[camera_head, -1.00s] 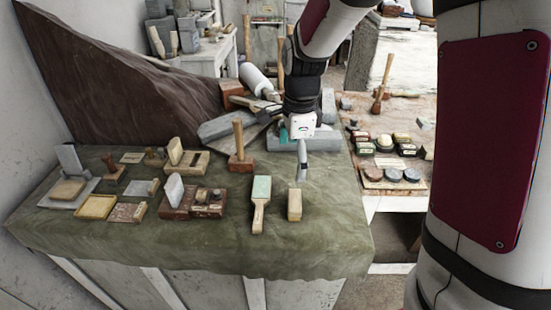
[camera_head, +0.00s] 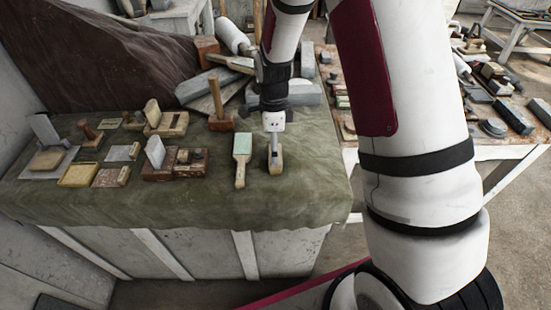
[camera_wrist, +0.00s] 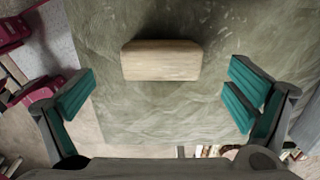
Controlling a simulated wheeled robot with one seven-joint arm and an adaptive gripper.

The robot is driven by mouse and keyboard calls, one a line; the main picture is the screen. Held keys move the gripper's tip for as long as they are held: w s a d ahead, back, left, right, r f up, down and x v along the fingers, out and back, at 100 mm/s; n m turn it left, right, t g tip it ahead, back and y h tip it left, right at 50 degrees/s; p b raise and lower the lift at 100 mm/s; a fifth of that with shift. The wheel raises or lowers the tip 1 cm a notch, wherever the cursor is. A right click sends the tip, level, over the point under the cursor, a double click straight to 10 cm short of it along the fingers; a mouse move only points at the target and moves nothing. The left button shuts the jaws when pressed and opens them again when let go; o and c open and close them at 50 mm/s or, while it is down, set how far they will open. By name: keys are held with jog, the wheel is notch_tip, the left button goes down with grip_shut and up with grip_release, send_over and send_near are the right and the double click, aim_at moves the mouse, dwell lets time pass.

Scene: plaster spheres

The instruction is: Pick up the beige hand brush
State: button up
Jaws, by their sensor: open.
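The beige hand brush (camera_head: 276,168) appears as a small pale block near the front of the green cloth-covered table (camera_head: 190,205). In the wrist view, the beige block (camera_wrist: 161,60) lies crosswise, above the middle of the picture. My gripper (camera_head: 274,152) points down over it and hides part of it in the head view. In the wrist view my gripper (camera_wrist: 158,97) has its teal-padded fingers wide apart with nothing between them. The block lies ahead of the fingertips, and its width fits inside the gap. I cannot tell the remaining height exactly.
A green-topped paddle (camera_head: 242,160) lies just left of the brush. A wooden mallet (camera_head: 221,122) stands behind it, with grey stone blocks (camera_head: 290,92) behind my gripper. Several boxes and tools fill the table's left side. Bare cloth lies in front and to the right.

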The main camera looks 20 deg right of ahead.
jog(key=shift+d+f+p, duration=0.2)
jog(key=shift+f+p, duration=0.3)
jog(key=shift+f, duration=1.85)
jog(key=c, duration=1.3)
